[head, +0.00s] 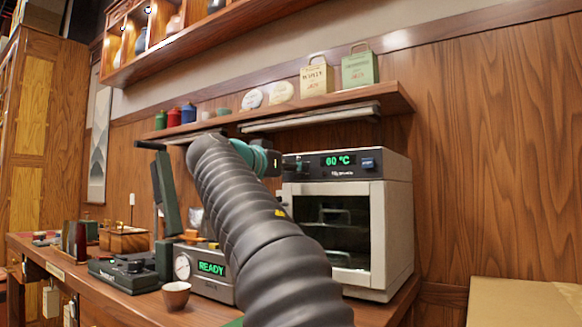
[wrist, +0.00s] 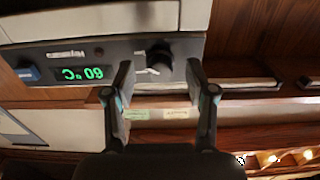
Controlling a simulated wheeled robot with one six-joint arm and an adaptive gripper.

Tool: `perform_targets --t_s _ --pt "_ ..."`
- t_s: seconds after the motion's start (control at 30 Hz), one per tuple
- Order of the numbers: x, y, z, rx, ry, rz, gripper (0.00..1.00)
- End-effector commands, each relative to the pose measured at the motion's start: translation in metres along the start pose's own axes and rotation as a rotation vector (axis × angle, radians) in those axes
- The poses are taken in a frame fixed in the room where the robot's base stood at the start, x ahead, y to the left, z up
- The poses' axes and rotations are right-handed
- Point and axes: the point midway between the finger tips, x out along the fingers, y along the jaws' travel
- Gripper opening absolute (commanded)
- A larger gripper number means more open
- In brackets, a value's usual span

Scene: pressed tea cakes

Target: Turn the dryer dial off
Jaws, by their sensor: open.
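The dryer (head: 400,230) is a pale box with a dark glass door, at the right end of the counter in the head view. Its display (head: 338,161) reads 60 °C in green; the display also shows upside down in the wrist view (wrist: 80,73). The black dial (wrist: 159,54) is on the dryer's dark front panel in the wrist view. My gripper (wrist: 159,70) is open, with the dial framed between its fingertips; whether they touch it I cannot tell.
A wooden shelf (head: 395,100) with tins and bags runs above the dryer. A device reading READY (head: 211,268), a small cup (head: 176,294) and a black press-like appliance (head: 125,272) stand on the counter to the left. A blue switch (head: 368,163) is on the dryer panel.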

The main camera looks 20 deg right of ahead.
Motion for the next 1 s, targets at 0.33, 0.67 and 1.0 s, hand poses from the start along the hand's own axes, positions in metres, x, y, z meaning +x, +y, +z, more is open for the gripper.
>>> perform_targets --t_s 0.33,0.67,1.0 --pt "0.0042 -0.0001 0.0001 0.000 0.000 -0.001 0.56" --pt "0.0069 0.0020 0.0001 0.000 0.000 0.000 0.00" --pt "0.0049 0.0005 -0.0007 -0.064 0.000 0.001 0.00"
